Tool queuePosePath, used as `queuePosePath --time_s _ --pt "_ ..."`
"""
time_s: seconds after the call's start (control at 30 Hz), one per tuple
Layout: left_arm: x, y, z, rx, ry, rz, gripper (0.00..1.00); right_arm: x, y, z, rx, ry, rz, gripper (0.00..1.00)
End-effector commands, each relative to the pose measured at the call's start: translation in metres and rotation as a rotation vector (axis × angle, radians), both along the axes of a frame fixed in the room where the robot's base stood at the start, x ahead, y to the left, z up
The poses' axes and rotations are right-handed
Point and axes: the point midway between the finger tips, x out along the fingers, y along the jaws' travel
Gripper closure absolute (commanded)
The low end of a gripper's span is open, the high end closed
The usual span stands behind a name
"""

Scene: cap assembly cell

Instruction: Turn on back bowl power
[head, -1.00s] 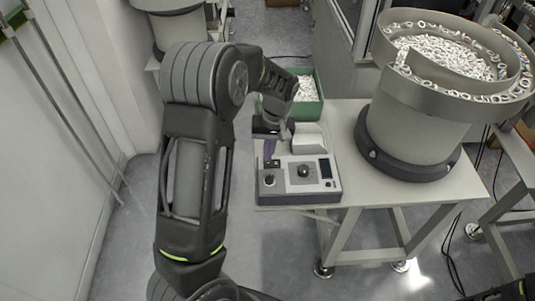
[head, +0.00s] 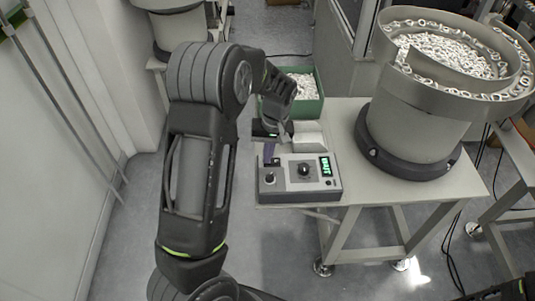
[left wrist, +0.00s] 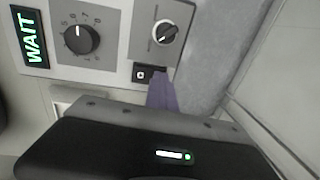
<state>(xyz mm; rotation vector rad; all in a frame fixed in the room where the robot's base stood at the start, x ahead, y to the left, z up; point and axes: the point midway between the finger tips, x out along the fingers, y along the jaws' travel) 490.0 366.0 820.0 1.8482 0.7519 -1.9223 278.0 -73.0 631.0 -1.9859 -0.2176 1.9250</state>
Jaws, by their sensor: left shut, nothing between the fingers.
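The control box (head: 300,197) stands at the near left of the table, and its display (head: 325,167) is lit green. In the left wrist view the display (left wrist: 31,37) reads "WAIT". A small black power switch (left wrist: 142,73) is at the panel's edge, below a small selector knob (left wrist: 166,32). A larger dial (left wrist: 80,40) is beside them. My left gripper (head: 268,155) is shut and empty at the box's far left edge. Its purple fingertips (left wrist: 162,92) are right beside the switch; whether they touch it I cannot tell.
A large bowl feeder (head: 415,115) full of light rings stands right of the box on the table (head: 350,190). A green bin (head: 310,108) of white parts is behind the box. Another feeder base (head: 180,28) stands at the back left, beside a wall.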

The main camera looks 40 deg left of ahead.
Motion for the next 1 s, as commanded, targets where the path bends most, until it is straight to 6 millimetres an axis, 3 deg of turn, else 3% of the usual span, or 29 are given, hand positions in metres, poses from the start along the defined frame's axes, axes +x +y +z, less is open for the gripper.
queuePosePath --time_s 0.3,0.73,1.0 --pt "0.007 -0.011 0.003 -0.002 0.001 -0.001 1.00 0.000 0.000 0.003 0.000 0.000 0.000 0.64" --pt "0.008 -0.011 0.007 -0.001 0.000 0.000 1.00 0.000 0.000 0.005 0.000 0.001 0.000 0.64" --pt "0.008 -0.004 0.039 -0.002 -0.001 0.000 1.00 -0.002 -0.001 0.027 -0.005 0.007 -0.002 0.64"
